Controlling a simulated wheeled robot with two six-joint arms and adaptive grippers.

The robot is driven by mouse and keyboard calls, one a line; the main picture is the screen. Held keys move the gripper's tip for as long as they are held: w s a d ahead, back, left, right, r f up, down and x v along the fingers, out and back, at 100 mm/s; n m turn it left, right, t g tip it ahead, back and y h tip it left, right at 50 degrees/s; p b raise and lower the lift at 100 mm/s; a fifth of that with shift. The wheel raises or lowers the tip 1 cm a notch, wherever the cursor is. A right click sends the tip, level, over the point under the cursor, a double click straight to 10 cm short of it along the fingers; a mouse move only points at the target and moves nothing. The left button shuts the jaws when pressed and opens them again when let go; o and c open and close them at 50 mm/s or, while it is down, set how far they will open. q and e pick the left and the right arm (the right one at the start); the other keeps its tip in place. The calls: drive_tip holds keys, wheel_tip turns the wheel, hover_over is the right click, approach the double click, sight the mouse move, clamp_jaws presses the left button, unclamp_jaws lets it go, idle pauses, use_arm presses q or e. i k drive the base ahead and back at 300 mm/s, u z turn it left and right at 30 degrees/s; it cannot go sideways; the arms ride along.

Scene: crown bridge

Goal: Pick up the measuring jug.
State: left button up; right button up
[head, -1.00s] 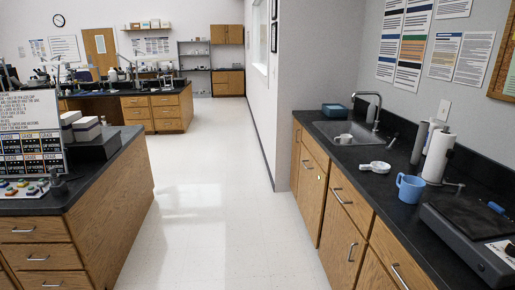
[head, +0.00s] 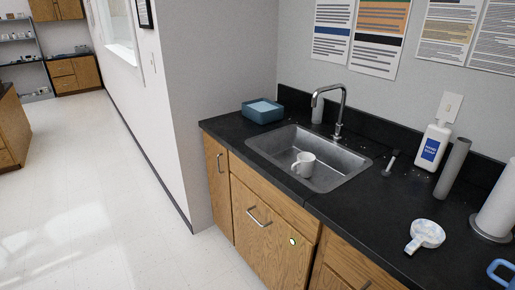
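A blue jug (head: 498,276), which looks like the measuring jug, is cut off at the lower right corner of the head view. Only its handle side and part of its rim and body show. It stands on the black counter (head: 385,225), in front of the paper roll. Neither of my grippers is in view.
A sink (head: 335,165) holds a white mug (head: 304,164). A blue tray (head: 262,111) sits behind it at left. A white handled dish (head: 427,233), a soap bottle (head: 432,145), a grey cylinder (head: 453,167) and a white roll (head: 497,210) stand right. The floor (head: 80,200) at left is clear.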

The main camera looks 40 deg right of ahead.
sight(305, 162)
drive_tip(key=i, duration=1.85)
drive_tip(key=z, duration=3.65)
